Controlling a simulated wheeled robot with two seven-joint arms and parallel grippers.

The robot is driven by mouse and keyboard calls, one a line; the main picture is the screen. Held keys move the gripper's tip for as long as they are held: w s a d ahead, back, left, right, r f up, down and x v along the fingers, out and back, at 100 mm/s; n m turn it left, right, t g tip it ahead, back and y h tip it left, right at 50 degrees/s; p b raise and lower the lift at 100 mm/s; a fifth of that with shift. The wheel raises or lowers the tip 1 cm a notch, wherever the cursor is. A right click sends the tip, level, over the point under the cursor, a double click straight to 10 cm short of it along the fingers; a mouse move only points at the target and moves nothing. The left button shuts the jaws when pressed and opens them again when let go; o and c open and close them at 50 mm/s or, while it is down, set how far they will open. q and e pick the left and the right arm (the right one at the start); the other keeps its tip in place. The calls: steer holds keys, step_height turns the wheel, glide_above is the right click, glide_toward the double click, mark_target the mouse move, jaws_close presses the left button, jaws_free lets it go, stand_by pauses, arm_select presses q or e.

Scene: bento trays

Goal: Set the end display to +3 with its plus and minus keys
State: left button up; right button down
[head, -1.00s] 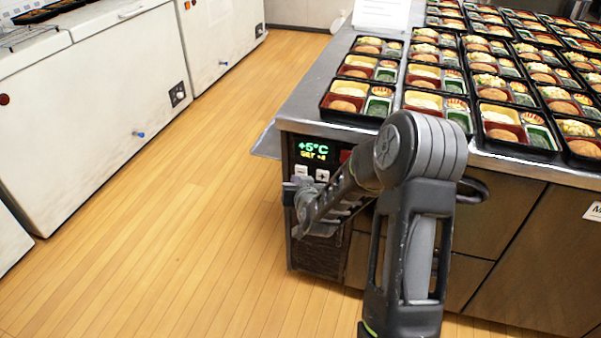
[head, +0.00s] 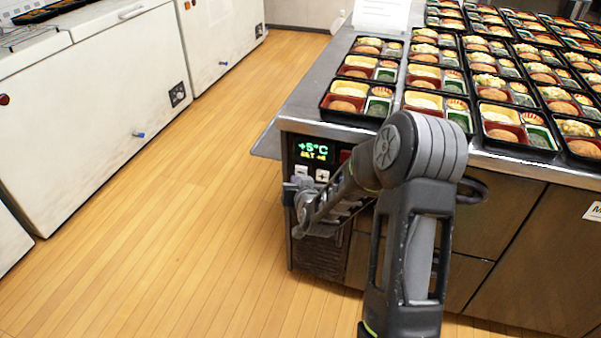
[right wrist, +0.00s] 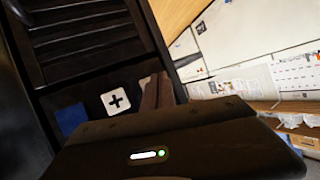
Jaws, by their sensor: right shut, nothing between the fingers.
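The end display (head: 312,150) is on the near left corner of the counter. It shows +5°C in green and a small yellow SET line with a plus sign, its digit too small to read surely. Below it are the minus key (head: 301,171) and the plus key (head: 322,175). The plus key is clear in the right wrist view (right wrist: 116,101). My right gripper (head: 293,192) is shut and empty, just below the minus key in the head view. Its fingers (right wrist: 157,92) are beside the plus key; I cannot tell if they touch the panel. My left gripper is not in view.
Filled bento trays (head: 352,118) cover the steel counter top (head: 296,108) above the panel. A dark vent grille (head: 318,256) is below the keys. A blue square (right wrist: 70,119) sits beside the plus key. White chest freezers (head: 100,105) stand left across clear wooden floor (head: 180,220).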

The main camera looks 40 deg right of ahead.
stand_by(0.7)
steer(key=shift+w+d+b, duration=0.25)
steer(key=shift+d+b, duration=0.05)
steer(key=shift+d, duration=0.05)
steer(key=shift+w+d, duration=0.25)
steer(key=shift+d, duration=0.15)
stand_by(0.6)
steer(key=shift+a, duration=0.15)
stand_by(0.3)
steer(key=shift+s+a+b, duration=0.3)
steer(key=shift+s+a, duration=0.2)
steer(key=shift+a, duration=0.1)
steer(key=s+a, duration=0.1)
steer(key=a, duration=0.1)
steer(key=s+a, duration=0.1)
steer(key=a, duration=0.1)
steer(key=shift+s, duration=0.4)
steer(key=shift+a, duration=0.1)
stand_by(1.5)
